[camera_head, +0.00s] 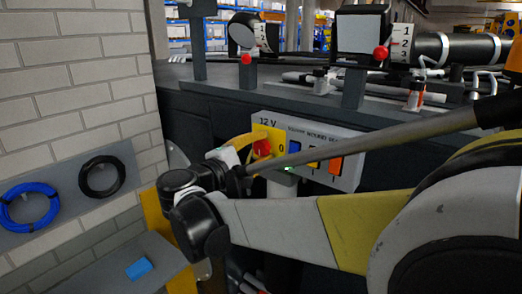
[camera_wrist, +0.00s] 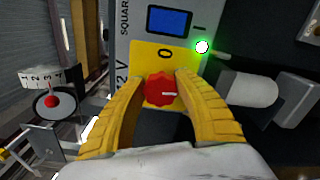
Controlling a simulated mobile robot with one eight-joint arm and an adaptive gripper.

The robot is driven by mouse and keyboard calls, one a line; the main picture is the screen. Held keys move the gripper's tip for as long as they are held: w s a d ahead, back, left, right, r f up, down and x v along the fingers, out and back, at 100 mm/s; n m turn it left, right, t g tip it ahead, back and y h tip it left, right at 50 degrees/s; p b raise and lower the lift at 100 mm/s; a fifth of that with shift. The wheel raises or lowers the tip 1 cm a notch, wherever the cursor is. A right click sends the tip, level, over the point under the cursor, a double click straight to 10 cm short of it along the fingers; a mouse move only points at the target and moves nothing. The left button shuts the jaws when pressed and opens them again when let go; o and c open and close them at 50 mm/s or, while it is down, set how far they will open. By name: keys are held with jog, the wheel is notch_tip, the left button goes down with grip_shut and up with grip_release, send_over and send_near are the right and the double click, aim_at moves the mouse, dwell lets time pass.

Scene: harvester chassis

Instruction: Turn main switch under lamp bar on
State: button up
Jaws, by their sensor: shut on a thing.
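The main switch is a red knob (camera_head: 262,148) on a yellow plate marked "12 V" and "0", at the left end of a grey panel (camera_head: 345,141). In the wrist view the red knob (camera_wrist: 161,89) has a short white mark lying crosswise, pointing right. The "0" (camera_wrist: 165,54) is above the knob in that view. A green lamp (camera_wrist: 202,47) glows to its upper right. My gripper (camera_wrist: 156,98) has its yellow fingers closed around both sides of the knob. In the head view my wrist partly hides the plate.
Blue and orange switches (camera_head: 335,165) sit to the right on the panel. A brick wall with blue cable (camera_head: 30,207) is at left. A blue block (camera_head: 139,269) lies on a grey ledge.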

jog(key=shift+m, duration=0.6)
jog(key=o, duration=1.2)
jog(key=v, duration=1.2)
jog(key=shift+w, duration=0.1)
